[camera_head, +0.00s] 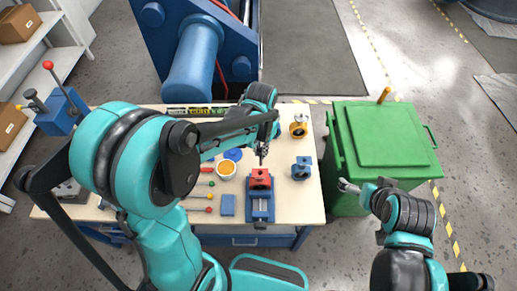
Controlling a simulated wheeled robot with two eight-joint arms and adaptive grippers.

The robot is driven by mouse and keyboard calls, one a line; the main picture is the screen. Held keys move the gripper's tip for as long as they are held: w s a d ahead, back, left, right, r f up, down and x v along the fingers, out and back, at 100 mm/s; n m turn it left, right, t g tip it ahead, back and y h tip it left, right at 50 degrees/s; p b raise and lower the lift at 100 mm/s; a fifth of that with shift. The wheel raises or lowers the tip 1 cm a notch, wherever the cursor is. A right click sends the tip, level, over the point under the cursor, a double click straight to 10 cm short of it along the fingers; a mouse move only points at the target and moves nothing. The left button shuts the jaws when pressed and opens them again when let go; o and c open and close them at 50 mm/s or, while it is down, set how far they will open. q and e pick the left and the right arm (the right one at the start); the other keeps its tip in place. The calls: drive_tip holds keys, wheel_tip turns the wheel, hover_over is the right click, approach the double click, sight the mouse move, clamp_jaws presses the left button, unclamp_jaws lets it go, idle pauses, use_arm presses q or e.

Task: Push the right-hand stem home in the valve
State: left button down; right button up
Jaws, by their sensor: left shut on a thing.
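My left gripper (264,137) reaches in over the workbench and is shut on a thin stem (262,155), which points down and is mostly hidden by the fingers. Just below it in the picture, a red valve body (260,179) sits at the top of a blue vise (260,207). The stem's lower end is close to the top of the red valve; I cannot tell whether it is inside it. A yellow valve (298,127) and a blue valve (301,168) stand to the right on the bench. My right gripper (344,185) is by the green bin, too small to read.
The workbench (285,212) also carries an orange-rimmed round container (226,169), a blue block (227,205) and several hand tools at left. A green lidded bin (385,135) stands right of the bench. A large blue machine (195,60) is behind.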

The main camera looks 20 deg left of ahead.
use_arm(q)
drive_tip(key=shift+f, duration=0.1)
drive_tip(key=shift+s+a+f+b, duration=0.1)
drive_tip(key=shift+s+f+b, duration=0.1)
drive_tip(key=shift+f+b, duration=0.25)
drive_tip(key=shift+f, duration=0.25)
wheel_tip(320, 180, down, 2)
drive_tip(key=shift+w+b, duration=0.15)
drive_tip(key=shift+b, duration=0.85)
drive_tip(key=shift+f+b, duration=0.25)
drive_tip(key=shift+b, duration=0.05)
drive_tip(key=shift+f+b, duration=0.15)
drive_tip(key=shift+b, duration=0.25)
drive_tip(key=shift+f+b, duration=1.35)
drive_tip(key=shift+f, duration=0.2)
idle(1.3)
drive_tip(key=shift+r, duration=0.15)
idle(0.5)
